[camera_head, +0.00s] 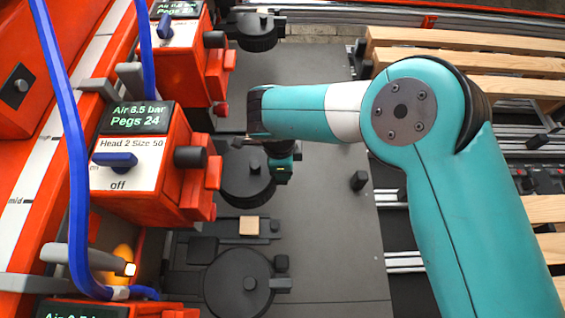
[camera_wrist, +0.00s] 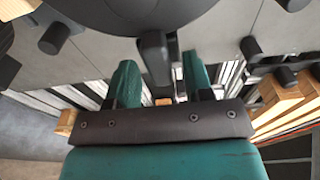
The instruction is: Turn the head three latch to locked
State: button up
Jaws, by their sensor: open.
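My gripper (camera_head: 283,165) hangs under the teal forearm at the right edge of the middle black round disc (camera_head: 247,190). In the wrist view its two teal fingers (camera_wrist: 160,68) stand apart, with a black lever (camera_wrist: 155,58) of the disc (camera_wrist: 130,12) between them. I cannot tell if either finger touches the lever. In the head view the arm hides most of that lever. No label naming head three shows, so I cannot tell which latch is head three's. The middle station's label (camera_head: 126,145) reads "Head 2 Size 50", with its blue switch (camera_head: 115,160) by "off".
Similar discs stand at the top (camera_head: 257,38) and bottom (camera_head: 225,290). A wooden block (camera_head: 249,225) sits between the middle and bottom discs. A black peg (camera_head: 358,180) stands to the right. Blue hoses (camera_head: 75,150) run on the left. Wooden pallets (camera_head: 470,60) lie upper right.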

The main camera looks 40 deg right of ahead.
jog(key=p+v, duration=0.1)
jog(key=v, duration=1.6)
jog(key=shift+s+a, duration=0.15)
